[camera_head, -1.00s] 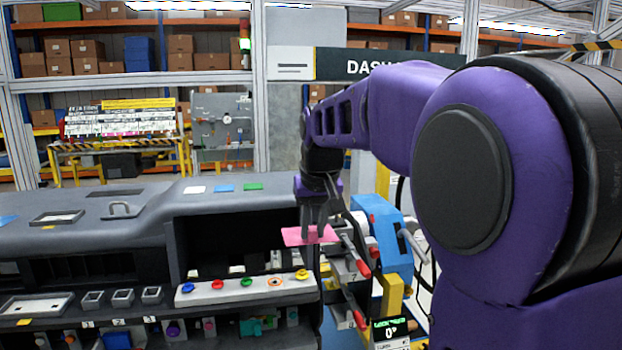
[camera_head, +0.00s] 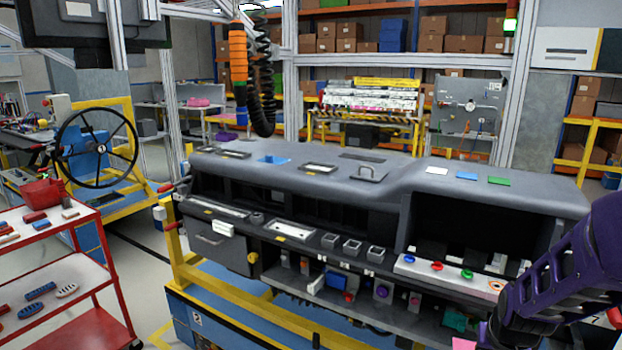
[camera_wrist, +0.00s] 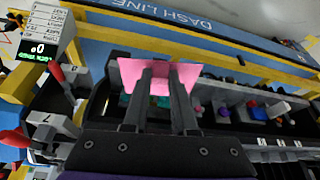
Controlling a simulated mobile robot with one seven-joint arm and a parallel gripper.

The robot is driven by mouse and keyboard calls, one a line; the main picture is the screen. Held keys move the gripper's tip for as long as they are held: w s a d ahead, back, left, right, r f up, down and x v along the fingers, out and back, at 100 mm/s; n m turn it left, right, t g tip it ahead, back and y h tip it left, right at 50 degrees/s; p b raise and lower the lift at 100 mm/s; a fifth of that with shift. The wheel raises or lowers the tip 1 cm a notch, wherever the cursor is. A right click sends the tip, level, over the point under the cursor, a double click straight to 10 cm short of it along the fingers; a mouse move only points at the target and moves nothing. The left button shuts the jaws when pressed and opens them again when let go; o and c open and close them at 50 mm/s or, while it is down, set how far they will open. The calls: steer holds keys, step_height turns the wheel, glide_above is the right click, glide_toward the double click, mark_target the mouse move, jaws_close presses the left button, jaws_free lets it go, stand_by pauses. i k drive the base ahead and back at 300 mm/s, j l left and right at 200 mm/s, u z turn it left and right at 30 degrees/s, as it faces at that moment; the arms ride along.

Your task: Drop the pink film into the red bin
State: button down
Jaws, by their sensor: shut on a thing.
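The pink film (camera_wrist: 159,72) is a thin pink sheet between the fingertips of my gripper (camera_wrist: 162,82) in the wrist view. My gripper is shut on it, and the film spreads out past both fingers. In the head view a corner of the pink film (camera_head: 464,343) shows at the bottom edge; my gripper is cut off there, and only my purple arm is in view at the lower right. The red bin (camera_head: 42,192) stands on the top shelf of a red cart at the far left, well away from the film.
The red cart (camera_head: 85,217) carries several small parts on its shelves. The grey dashboard (camera_head: 330,185) on a yellow and blue frame lies between the cart and my arm. A black steering wheel (camera_head: 97,147) stands behind the cart. Open floor shows between cart and dashboard.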

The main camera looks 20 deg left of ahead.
mark_target(45, 206)
steer(key=u, duration=2.3)
steer(key=l+u, duration=0.3)
steer(key=l, duration=1.2)
steer(key=i, duration=0.05)
